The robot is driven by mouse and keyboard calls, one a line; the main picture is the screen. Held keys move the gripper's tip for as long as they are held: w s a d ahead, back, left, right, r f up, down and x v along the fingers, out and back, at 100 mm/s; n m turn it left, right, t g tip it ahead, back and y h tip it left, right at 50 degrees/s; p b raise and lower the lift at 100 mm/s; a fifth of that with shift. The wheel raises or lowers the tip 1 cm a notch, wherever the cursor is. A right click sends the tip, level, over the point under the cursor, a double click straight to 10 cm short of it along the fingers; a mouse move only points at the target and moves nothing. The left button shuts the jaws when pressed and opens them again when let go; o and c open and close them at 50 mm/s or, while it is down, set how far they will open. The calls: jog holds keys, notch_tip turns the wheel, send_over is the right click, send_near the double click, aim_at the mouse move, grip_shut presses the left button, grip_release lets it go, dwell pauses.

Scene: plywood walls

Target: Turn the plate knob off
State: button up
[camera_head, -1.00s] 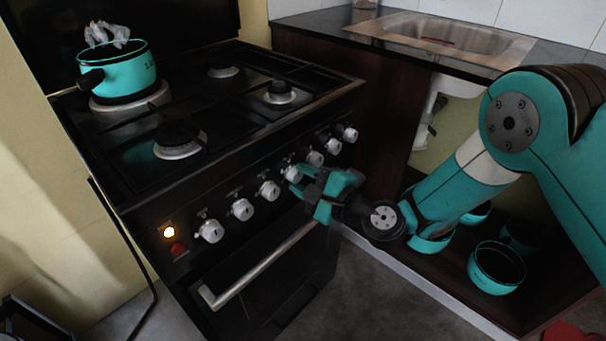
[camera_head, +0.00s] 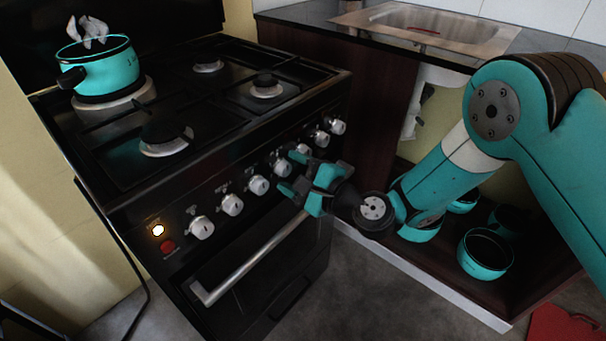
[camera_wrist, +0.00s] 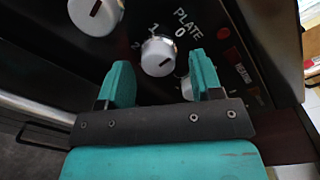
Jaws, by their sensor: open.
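My gripper (camera_wrist: 162,78) is open, with one teal finger on each side of this knob in the picture. I see no contact. In the head view my gripper (camera_head: 291,172) is at the stove's front panel, close to the middle knobs. Its fingers point at the panel and hold nothing.
The stove (camera_head: 190,290) has a row of several knobs and an oven handle (camera_head: 250,264) below. A teal pot (camera_head: 105,72) stands on the rear left burner. More pots (camera_head: 486,258) sit in the open cupboard.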

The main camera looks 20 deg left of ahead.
jog(key=shift+d, duration=0.1)
jog(key=b+v, duration=1.7)
jog(key=shift+d, duration=0.1)
